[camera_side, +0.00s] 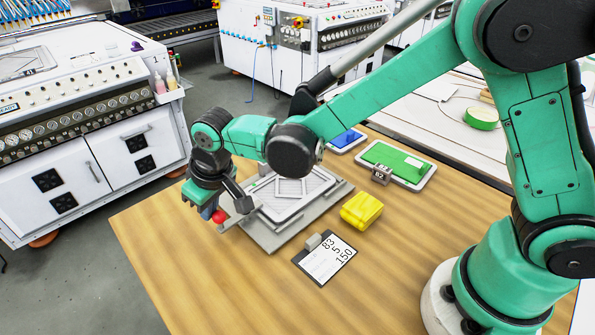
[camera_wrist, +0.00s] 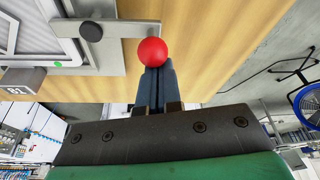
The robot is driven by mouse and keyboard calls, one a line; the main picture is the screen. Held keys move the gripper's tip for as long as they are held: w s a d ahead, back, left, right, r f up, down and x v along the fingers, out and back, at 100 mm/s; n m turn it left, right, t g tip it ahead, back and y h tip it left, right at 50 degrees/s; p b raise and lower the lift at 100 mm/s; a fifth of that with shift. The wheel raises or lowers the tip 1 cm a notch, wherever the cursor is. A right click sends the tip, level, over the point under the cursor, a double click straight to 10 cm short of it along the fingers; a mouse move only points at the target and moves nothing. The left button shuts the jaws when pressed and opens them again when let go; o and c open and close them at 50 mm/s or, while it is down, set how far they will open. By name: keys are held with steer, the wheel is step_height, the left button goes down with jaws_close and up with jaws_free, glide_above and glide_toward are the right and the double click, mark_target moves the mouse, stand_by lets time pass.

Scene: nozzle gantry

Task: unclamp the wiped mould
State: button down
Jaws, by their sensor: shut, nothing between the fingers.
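The mould (camera_side: 292,190) is a pale framed panel lying flat on a grey base plate (camera_side: 270,243) on the wooden table. A grey clamp bar with a dark round pad (camera_wrist: 91,31) is at the mould's corner; I cannot tell whether it presses on the frame. A red ball knob (camera_side: 219,216) is at the plate's left end, and it shows large in the wrist view (camera_wrist: 152,52). My gripper (camera_side: 208,212) is at the knob, its dark blue fingers shut together and empty. In the wrist view the fingertips (camera_wrist: 158,68) overlap the knob's lower edge; contact is unclear.
A yellow cloth-like block (camera_side: 361,210) and a clipboard (camera_side: 325,258) lie right of the plate. A green tray (camera_side: 398,165) with an "82" tag (camera_side: 380,174) and a blue tray (camera_side: 346,139) lie behind. An "81" tag (camera_wrist: 20,85) stands by the mould. The table's front left is clear.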

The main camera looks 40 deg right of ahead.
steer(key=shift+s, duration=0.1)
steer(key=s+n, duration=0.1)
steer(key=n, duration=0.1)
steer(key=s+n+y, duration=0.1)
steer(key=n, duration=0.1)
steer(key=shift+g, duration=0.3)
steer(key=n, duration=0.1)
steer(key=s+n, duration=0.1)
steer(key=n+y, duration=0.1)
steer(key=n, duration=0.1)
steer(key=shift+s+d+g, duration=0.25)
steer(key=shift+s+g, duration=0.15)
steer(key=n, duration=0.1)
steer(key=s+n, duration=0.1)
steer(key=shift+d+n+g, duration=0.35)
steer(key=shift+n+g, duration=0.05)
steer(key=n, duration=0.1)
steer(key=s+d+n+g, duration=0.1)
steer(key=n, duration=0.2)
steer(key=shift+s+d+y, duration=0.25)
steer(key=shift+d+y, duration=0.05)
steer(key=shift+s+d+n+g, duration=0.1)
steer(key=shift+d+n+g, duration=0.2)
steer(key=shift+n, duration=0.3)
steer(key=shift+s+d, duration=0.1)
steer(key=shift+d, duration=0.2)
